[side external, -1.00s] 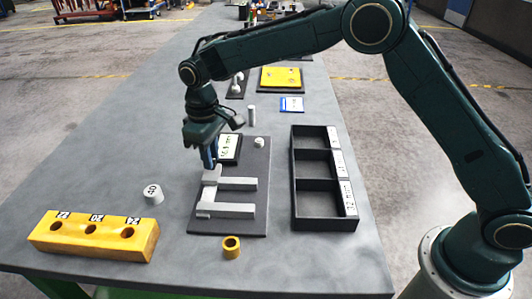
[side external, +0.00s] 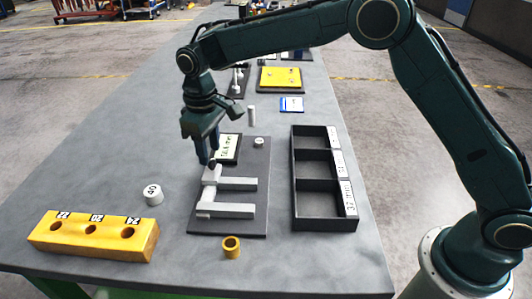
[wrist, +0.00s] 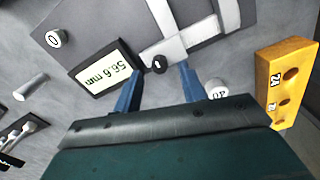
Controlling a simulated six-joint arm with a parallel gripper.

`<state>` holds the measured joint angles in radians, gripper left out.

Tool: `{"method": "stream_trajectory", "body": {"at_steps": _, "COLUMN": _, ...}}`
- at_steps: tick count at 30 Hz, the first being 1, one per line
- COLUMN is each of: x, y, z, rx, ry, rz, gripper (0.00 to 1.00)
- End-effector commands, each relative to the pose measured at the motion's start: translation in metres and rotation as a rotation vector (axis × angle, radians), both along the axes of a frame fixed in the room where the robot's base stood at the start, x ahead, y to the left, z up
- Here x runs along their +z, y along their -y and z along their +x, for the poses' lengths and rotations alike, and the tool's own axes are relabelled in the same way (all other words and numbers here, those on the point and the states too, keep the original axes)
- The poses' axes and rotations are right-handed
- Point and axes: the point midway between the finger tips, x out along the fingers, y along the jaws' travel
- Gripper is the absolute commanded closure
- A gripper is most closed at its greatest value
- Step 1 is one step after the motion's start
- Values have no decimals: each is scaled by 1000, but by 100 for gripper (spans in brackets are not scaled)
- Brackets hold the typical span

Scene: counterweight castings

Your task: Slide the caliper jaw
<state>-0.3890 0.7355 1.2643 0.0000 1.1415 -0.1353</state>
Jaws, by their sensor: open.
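The light grey caliper (side external: 204,200) lies on a dark plate (side external: 250,226), its two long jaws pointing right. The upper jaw (side external: 238,184) and lower jaw (side external: 232,209) stand apart. A display (wrist: 104,70) beside the caliper seems to read 56.6 mm, upside down in the wrist view. My gripper (side external: 208,160) is open above the upper end of the caliper. In the wrist view its blue fingers (wrist: 160,80) stand either side of a small dark-topped knob (wrist: 159,64) on the sliding part. I cannot tell whether they touch it.
A white button (side external: 259,141) marked 0 is on the plate. A grey cylinder (side external: 153,194) and yellow holed block (side external: 93,247) are left, a yellow ring (side external: 231,253) in front. A black three-compartment tray (side external: 325,223) is right. A thin pin (side external: 252,115) stands behind.

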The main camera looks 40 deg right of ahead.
Motion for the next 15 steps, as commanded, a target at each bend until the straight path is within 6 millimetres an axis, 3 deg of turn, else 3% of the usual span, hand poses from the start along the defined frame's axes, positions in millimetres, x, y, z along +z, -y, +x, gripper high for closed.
{"method": "stream_trajectory", "body": {"at_steps": 15, "x": 86, "y": 0, "z": 1, "rx": 0, "ry": 4, "rz": 1, "gripper": 59}}
